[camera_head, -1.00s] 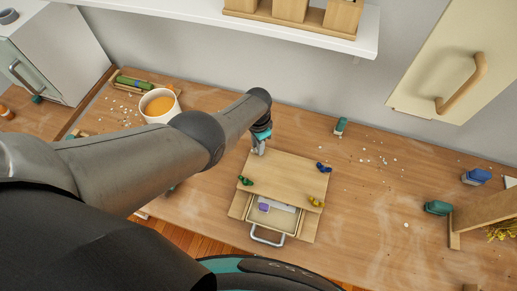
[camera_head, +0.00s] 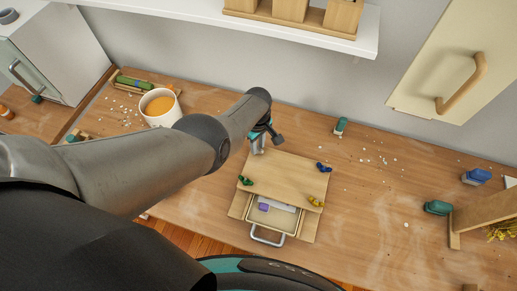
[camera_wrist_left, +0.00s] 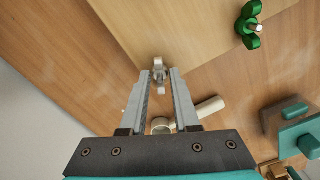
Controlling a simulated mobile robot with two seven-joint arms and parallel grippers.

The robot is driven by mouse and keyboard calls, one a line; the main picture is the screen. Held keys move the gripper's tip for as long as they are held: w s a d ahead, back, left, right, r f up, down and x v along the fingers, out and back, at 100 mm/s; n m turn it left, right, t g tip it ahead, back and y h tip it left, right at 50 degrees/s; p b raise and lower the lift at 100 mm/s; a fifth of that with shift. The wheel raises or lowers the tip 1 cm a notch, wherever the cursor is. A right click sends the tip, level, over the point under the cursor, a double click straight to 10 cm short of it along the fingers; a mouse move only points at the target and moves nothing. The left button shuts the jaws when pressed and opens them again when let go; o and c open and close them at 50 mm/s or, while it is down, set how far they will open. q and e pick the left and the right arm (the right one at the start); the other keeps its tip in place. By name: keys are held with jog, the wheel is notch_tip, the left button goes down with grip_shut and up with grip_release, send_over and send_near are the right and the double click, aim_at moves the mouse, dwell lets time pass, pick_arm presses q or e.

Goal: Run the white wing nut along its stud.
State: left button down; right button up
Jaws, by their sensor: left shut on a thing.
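The white wing nut (camera_wrist_left: 159,72) is between my left fingertips in the left wrist view, at the edge of a light wooden board. In the head view the gripper hides it. My left gripper (camera_head: 257,149) is shut on it at the board's (camera_head: 285,172) back left corner; its fingers also show in the left wrist view (camera_wrist_left: 161,75). The stud under the nut is hard to make out. A green wing nut (camera_head: 245,181), a blue one (camera_head: 323,167) and a yellow one (camera_head: 316,202) sit at the other corners. My right gripper is not in view.
An open drawer (camera_head: 286,221) with a purple block projects from the board's front. A white cup (camera_head: 161,107) of orange liquid stands at the back left. Teal pieces (camera_head: 340,126) and pale crumbs lie to the right. A white shelf (camera_head: 300,35) hangs above the back.

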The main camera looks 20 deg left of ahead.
pick_arm(q)
jog(key=shift+n, duration=1)
jog(key=c, duration=0.6)
grip_release()
jog(key=shift+o, duration=0.2)
notch_tip(320, 180, up, 5)
jog(key=p, duration=0.4)
jog(key=shift+r, duration=1.3)
notch_tip(320, 180, up, 8)
jog(key=shift+f, duration=0.2)
